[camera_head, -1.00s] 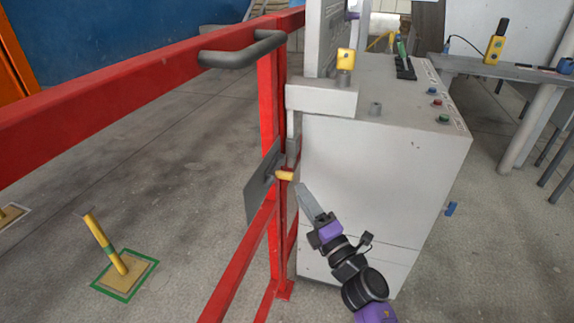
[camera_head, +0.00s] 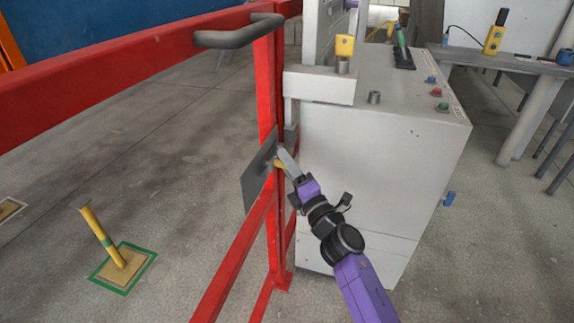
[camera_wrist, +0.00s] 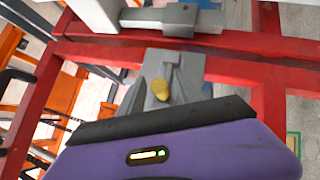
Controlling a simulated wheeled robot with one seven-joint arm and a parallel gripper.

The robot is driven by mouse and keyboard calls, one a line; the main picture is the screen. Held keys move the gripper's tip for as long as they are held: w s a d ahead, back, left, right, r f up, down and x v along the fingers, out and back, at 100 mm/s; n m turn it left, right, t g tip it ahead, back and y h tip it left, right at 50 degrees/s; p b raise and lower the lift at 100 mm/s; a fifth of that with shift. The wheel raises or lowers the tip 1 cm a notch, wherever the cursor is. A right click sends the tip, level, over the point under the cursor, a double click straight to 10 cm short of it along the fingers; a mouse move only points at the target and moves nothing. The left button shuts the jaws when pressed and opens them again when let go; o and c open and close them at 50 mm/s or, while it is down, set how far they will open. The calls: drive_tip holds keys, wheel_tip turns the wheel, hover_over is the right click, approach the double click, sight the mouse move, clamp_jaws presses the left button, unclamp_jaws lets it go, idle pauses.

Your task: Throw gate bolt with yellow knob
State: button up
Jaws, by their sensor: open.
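The yellow knob (camera_head: 280,165) sits at the grey plate (camera_head: 257,180) on the red gate (camera_head: 268,120). In the head view my gripper (camera_head: 284,158) is at the knob, and its light grey finger partly covers it. In the wrist view the knob (camera_wrist: 161,90) shows just beyond the black edge of my gripper, in front of the grey plate. My gripper is open. Whether a finger touches the knob cannot be told. The bolt's rod is mostly hidden behind the gripper and post.
A white cabinet (camera_head: 385,165) stands close to the right of the gate post. A grey handle (camera_head: 240,36) juts from the gate above. A yellow block (camera_head: 345,45) sits on the cabinet ledge.

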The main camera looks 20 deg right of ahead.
clamp_jaws()
idle(1.4)
